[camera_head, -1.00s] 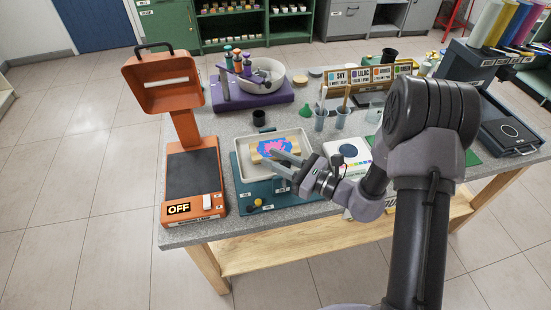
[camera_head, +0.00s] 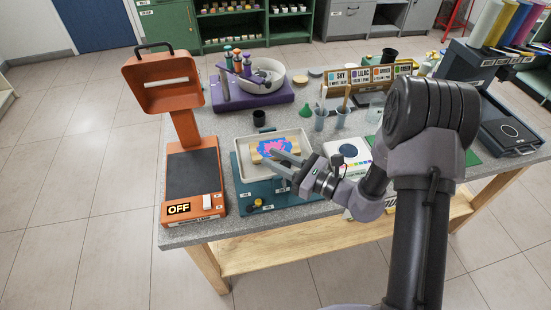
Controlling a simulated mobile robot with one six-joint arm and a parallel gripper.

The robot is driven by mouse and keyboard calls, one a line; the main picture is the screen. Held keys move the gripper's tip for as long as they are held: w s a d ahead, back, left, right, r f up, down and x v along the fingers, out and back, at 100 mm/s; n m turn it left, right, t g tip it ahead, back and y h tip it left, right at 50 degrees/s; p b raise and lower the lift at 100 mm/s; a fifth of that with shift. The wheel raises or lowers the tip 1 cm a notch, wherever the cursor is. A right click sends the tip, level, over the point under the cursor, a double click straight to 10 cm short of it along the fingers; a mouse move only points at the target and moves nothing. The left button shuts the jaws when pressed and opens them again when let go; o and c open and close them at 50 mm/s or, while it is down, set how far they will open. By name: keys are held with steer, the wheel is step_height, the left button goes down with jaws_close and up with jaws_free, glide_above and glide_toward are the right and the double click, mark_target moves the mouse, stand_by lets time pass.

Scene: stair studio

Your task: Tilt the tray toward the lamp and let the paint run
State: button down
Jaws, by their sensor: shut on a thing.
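The pale tray (camera_head: 241,165) sits on a teal base (camera_head: 280,198) near the front of the table. A blue and pink paint patch (camera_head: 272,146) lies on a wooden piece inside the tray. My gripper (camera_head: 281,161) is shut on the tray at its front right side; the fingers hide part of that edge, so the exact contact is unclear. Any tilt of the tray is too small to tell. The orange lamp (camera_head: 163,80) stands left of the tray, with a dark plate on its base and a sign reading OFF (camera_head: 179,208).
A small black cup (camera_head: 259,118) stands behind the tray. A purple stand (camera_head: 252,97) with a white bowl (camera_head: 268,73) is farther back. Cups with tools (camera_head: 320,120) and a white palette (camera_head: 348,152) are to the right. A narrow strip of table is free between lamp and tray.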

steer(key=shift+s+a+r+n+p, duration=0.2)
steer(key=shift+a+n+p, duration=0.1)
steer(key=shift+p, duration=0.25)
steer(key=shift+s+a+f+n+g+h+p, duration=0.1)
steer(key=shift+a+f+n+g+h+p, duration=0.2)
steer(key=shift+a+f+n+h+p, duration=0.5)
steer(key=c, duration=1.2)
jaws_free()
steer(key=shift+d+r+b, duration=0.1)
steer(key=shift+r+b, duration=0.15)
steer(key=shift+b, duration=0.05)
steer(key=shift+o, duration=0.2)
steer(key=shift+d, duration=0.1)
